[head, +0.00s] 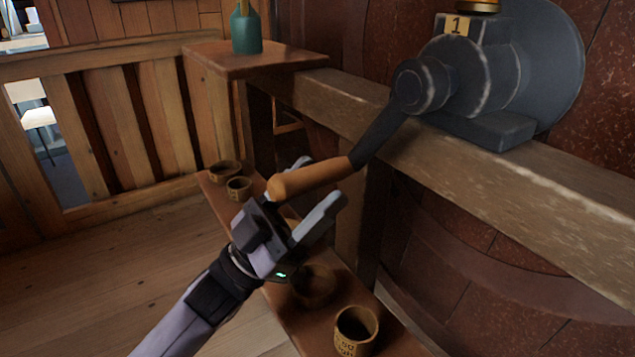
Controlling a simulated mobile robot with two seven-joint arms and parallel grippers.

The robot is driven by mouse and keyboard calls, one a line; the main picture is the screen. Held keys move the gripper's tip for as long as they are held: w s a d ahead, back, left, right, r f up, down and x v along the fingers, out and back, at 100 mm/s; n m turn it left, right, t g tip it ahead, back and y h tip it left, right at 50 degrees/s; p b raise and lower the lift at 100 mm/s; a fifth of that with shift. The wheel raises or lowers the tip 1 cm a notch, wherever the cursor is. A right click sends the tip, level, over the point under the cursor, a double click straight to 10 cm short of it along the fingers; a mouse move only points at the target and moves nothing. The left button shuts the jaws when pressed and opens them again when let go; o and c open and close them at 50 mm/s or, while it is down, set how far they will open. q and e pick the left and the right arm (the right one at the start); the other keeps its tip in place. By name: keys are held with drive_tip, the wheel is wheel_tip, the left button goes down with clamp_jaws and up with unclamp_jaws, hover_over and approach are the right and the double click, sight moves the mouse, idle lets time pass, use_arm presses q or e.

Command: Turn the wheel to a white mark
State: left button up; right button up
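A dark grey wheel (552,60) stands at the upper right on a grey machine housing (475,75) with a yellow tag (456,26) reading "1". A dark crank arm (378,137) slants down left from the hub to an orange-brown wooden handle (312,178). My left gripper (318,182) is at the handle, its two fingers apart. The handle crosses in front of the far finger, and the near finger lies below it with a visible gap. I cannot tell whether either finger touches it. No distinct white mark shows, only pale worn edges. My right gripper is out of view.
The machine sits on a thick wooden beam (540,195). Below, a narrow wooden shelf (290,325) holds several brown cups, one (356,330) at the front. A teal bottle (246,32) stands on a small wooden ledge (262,62). A slatted railing (100,125) runs behind at left; the floor there is clear.

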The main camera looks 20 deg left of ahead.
use_arm(q)
drive_tip(key=shift+v, duration=2.9)
